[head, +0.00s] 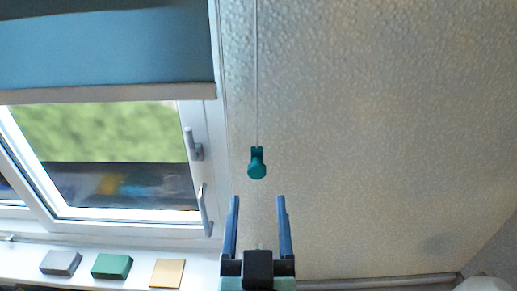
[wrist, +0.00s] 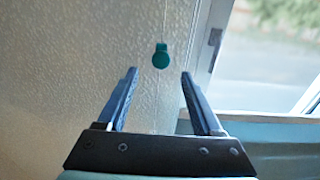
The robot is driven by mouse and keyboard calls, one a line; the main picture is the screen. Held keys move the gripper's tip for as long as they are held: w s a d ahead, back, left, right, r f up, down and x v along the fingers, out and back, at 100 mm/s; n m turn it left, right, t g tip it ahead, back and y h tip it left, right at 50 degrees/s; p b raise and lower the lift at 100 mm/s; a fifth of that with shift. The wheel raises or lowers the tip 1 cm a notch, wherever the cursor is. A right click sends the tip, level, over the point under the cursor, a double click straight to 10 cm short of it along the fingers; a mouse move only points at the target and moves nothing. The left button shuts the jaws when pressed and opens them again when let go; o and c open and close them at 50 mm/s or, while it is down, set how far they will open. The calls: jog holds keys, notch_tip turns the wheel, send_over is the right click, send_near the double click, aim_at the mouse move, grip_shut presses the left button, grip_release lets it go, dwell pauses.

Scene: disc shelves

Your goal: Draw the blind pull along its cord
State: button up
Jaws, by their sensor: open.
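The blind pull (head: 257,164) is a small teal knob on a thin pale cord (head: 257,80) that runs down the textured wall, right of the window. My gripper (head: 259,198) is open and empty, its two blue fingers spread below the pull in the head view. The wrist view also shows the pull (wrist: 160,57), just beyond the fingertips and roughly between them, with no finger touching it. My open gripper shows there too (wrist: 159,72). The blue blind (head: 110,48) covers the upper part of the window.
The window (head: 110,140) with its handles is at the left. On the sill lie a grey block (head: 61,263), a green block (head: 112,266) and a tan flat piece (head: 167,273). A pipe (head: 390,282) runs along the wall's bottom. The wall right of the cord is clear.

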aim_at(257, 159)
jog(key=w+p, duration=0.2)
jog(key=w, duration=0.3)
jog(key=w+p, duration=0.1)
jog(key=w, duration=0.4)
jog(key=shift+w+a+r+p, duration=0.15)
jog(key=shift+r+p, duration=0.05)
jog(key=shift+p, duration=0.2)
jog(key=shift+w+f, duration=0.15)
jog(key=shift+w, duration=0.6)
grip_shut()
